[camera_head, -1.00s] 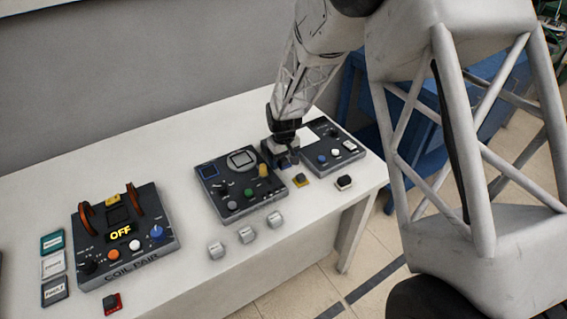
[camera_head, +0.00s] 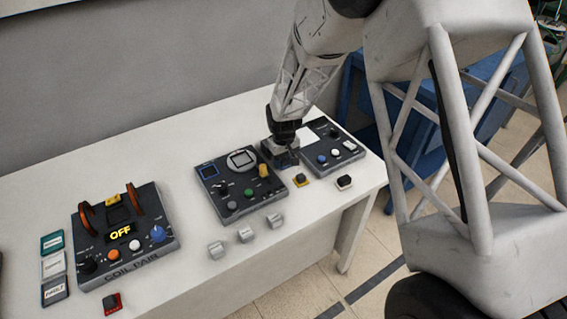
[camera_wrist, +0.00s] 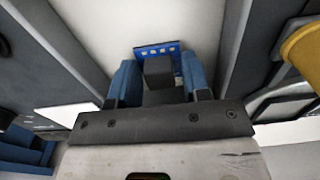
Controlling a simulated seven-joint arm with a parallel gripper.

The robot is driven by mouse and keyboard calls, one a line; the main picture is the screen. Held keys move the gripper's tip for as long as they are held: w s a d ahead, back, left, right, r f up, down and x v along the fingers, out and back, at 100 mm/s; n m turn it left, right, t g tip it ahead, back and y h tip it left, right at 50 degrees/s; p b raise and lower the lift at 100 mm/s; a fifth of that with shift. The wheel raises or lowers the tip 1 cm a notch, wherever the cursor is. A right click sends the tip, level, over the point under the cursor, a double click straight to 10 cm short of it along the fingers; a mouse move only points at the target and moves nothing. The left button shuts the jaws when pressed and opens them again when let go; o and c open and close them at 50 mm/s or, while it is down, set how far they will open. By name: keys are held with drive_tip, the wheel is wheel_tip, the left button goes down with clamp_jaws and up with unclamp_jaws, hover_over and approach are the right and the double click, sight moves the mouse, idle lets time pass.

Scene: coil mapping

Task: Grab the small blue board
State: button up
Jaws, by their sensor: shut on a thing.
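The small blue board (camera_wrist: 172,48) lies on the white table in the wrist view, with a dark grey block (camera_wrist: 158,71) standing up from it. My gripper (camera_wrist: 160,80) points down at it, its blue-padded fingers on either side of the block and shut on it. In the camera_head view my gripper (camera_head: 284,158) is low at the table between two dark panels. There it hides most of the board.
A dark panel with a yellow knob (camera_head: 241,184) stands close on the left, another panel (camera_head: 332,146) close on the right. Small yellow (camera_head: 300,180) and black (camera_head: 344,182) blocks lie in front. The coil pair box (camera_head: 126,236) is further left.

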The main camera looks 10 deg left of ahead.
sight(284, 160)
drive_tip(key=shift+r, duration=0.15)
drive_tip(key=shift+r, duration=0.8)
drive_tip(key=shift+s+d+r, duration=0.1)
drive_tip(key=shift+s+r, duration=0.05)
drive_tip(key=shift+r, duration=0.75)
drive_tip(key=s+d, duration=0.2)
drive_tip(key=s, duration=0.2)
drive_tip(key=s+d+r, duration=0.1)
drive_tip(key=s+d, duration=0.1)
drive_tip(key=s, duration=0.3)
drive_tip(key=s+d, duration=0.3)
drive_tip(key=s, duration=0.2)
drive_tip(key=shift+r, duration=0.2)
drive_tip(key=shift+w, duration=0.1)
